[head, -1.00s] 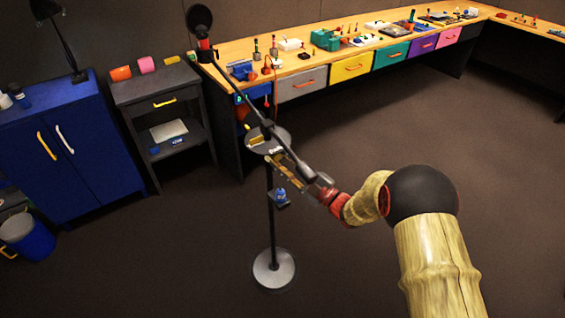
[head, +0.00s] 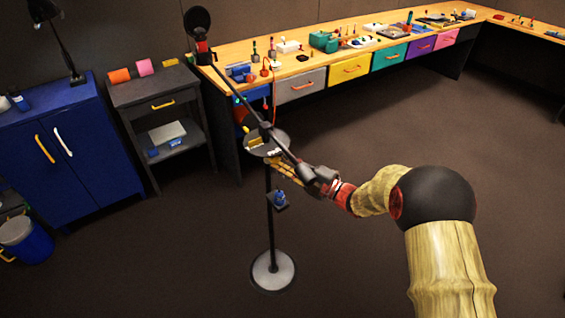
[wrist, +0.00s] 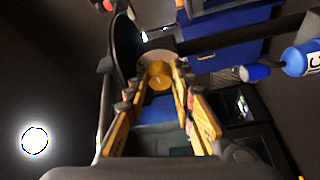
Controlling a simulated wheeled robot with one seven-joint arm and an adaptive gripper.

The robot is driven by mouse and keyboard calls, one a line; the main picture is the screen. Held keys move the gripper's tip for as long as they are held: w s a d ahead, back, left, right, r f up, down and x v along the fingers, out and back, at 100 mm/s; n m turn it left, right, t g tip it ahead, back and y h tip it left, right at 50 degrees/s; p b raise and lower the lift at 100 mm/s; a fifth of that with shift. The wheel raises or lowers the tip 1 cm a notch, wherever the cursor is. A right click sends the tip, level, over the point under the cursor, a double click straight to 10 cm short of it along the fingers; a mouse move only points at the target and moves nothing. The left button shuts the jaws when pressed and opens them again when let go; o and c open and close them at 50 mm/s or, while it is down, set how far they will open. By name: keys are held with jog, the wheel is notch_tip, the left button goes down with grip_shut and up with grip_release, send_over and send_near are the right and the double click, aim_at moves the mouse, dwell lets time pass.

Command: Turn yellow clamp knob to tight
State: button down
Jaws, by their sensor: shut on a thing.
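The yellow clamp knob (wrist: 159,75) shows in the wrist view, round, in front of a pale disc. My gripper (wrist: 161,68) has its yellow fingers on both sides of the knob and is shut on it. In the head view my gripper (head: 281,165) is at the stand, just below the round plate (head: 280,138) and beside the dark slanted boom (head: 285,150). The knob cannot be made out clearly there. I cannot read a tight mark or the knob's angle.
The stand has a round base (head: 273,270) on the floor and a small shelf with a blue item (head: 280,196). A blue bottle (wrist: 303,58) is at the right in the wrist view. Behind are a workbench (head: 310,65) and a blue cabinet (head: 75,150). Floor at right is clear.

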jog(key=shift+f, duration=0.1)
jog(key=c, duration=1.5)
grip_release()
jog(key=shift+d, duration=0.1)
jog(key=r+v, duration=0.1)
jog(key=v, duration=0.6)
jog(key=shift+s+d+f, duration=0.3)
jog(key=shift+f, duration=0.2)
